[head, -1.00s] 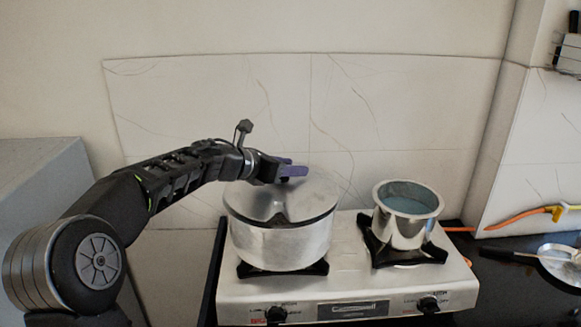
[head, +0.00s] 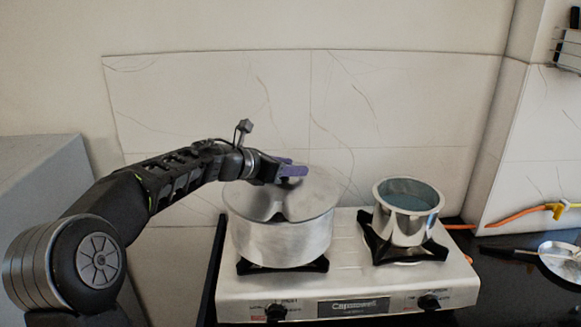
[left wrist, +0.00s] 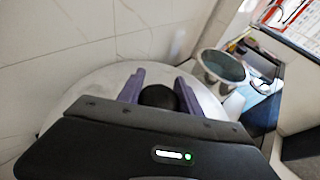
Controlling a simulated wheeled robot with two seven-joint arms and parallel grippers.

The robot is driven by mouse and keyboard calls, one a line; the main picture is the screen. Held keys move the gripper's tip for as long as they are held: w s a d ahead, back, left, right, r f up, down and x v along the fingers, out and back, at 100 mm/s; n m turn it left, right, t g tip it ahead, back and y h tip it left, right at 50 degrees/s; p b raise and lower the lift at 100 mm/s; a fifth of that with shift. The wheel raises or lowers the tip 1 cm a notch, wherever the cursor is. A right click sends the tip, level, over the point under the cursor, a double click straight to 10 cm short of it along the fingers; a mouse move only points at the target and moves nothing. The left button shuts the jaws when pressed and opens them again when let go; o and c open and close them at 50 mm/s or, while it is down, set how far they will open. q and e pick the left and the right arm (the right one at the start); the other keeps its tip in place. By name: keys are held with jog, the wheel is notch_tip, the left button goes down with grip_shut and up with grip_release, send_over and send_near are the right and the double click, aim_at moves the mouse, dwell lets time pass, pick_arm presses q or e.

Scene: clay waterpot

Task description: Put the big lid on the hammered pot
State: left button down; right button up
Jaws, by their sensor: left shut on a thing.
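The hammered pot (head: 280,243) is a wide silver pot on the left burner of the stove. The big lid (head: 318,190), a flat grey metal disc, lies over the pot's mouth, and its near edge appears to meet the rim. The lid also fills the middle of the left wrist view (left wrist: 82,97). My left gripper (head: 291,170) has purple fingers and is above the lid. It is shut on the lid's dark round knob (left wrist: 158,97), which shows between the fingers in the wrist view. My right gripper is not in view.
A smaller silver pot (head: 405,229) with bluish contents stands on the right burner of the two-burner stove (head: 345,285). A tiled wall (head: 400,110) is close behind. A pan (head: 562,262) lies on the dark counter at right, near an orange hose (head: 515,217).

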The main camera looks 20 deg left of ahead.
pick_arm(q)
jog(key=shift+f, duration=0.3)
dwell(0.4)
jog(key=c, duration=0.7)
grip_release()
jog(key=shift+b+v, duration=0.75)
jog(key=shift+v, duration=3.2)
